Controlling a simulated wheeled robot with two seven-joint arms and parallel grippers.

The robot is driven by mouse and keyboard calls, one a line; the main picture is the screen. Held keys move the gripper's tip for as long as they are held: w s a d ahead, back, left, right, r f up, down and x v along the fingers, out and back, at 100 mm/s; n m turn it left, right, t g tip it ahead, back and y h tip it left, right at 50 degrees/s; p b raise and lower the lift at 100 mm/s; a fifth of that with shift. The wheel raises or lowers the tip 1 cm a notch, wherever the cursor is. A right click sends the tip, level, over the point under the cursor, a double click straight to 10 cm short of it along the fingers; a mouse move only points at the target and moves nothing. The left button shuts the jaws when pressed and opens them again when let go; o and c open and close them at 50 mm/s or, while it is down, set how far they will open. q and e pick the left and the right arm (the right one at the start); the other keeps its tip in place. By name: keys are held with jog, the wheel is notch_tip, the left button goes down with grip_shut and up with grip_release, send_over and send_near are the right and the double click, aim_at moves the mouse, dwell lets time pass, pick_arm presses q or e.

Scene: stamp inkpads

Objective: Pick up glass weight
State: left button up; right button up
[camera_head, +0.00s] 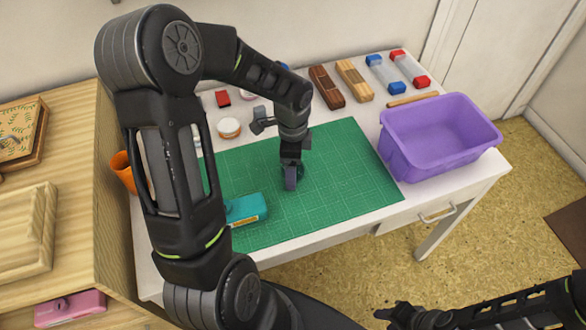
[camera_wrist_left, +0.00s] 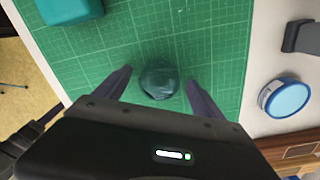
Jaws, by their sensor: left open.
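The glass weight is a round, see-through dark green dome on the green cutting mat (camera_head: 345,190). In the left wrist view the glass weight (camera_wrist_left: 159,80) lies between the two fingers of my left gripper (camera_wrist_left: 160,82), with a gap on each side. In the head view my left gripper (camera_head: 292,182) points down at the mat and largely hides the glass weight (camera_head: 303,173). My left gripper is open and empty. My right gripper (camera_head: 408,316) is at the lower right, away from the table; its finger state is unclear.
A teal box (camera_head: 246,209) lies on the mat, left of my left gripper. A purple bin (camera_head: 440,138) stands at the table's right. Wooden blocks (camera_head: 326,88) and red-and-blue-ended clear items (camera_head: 385,73) line the back. A round tin (camera_head: 229,128) and orange cup (camera_head: 124,170) are at left.

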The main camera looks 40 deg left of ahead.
pick_arm(q)
jog(key=shift+c, duration=0.6)
jog(key=c, duration=1.5)
jog(key=shift+c, duration=0.2)
notch_tip(320, 180, up, 10)
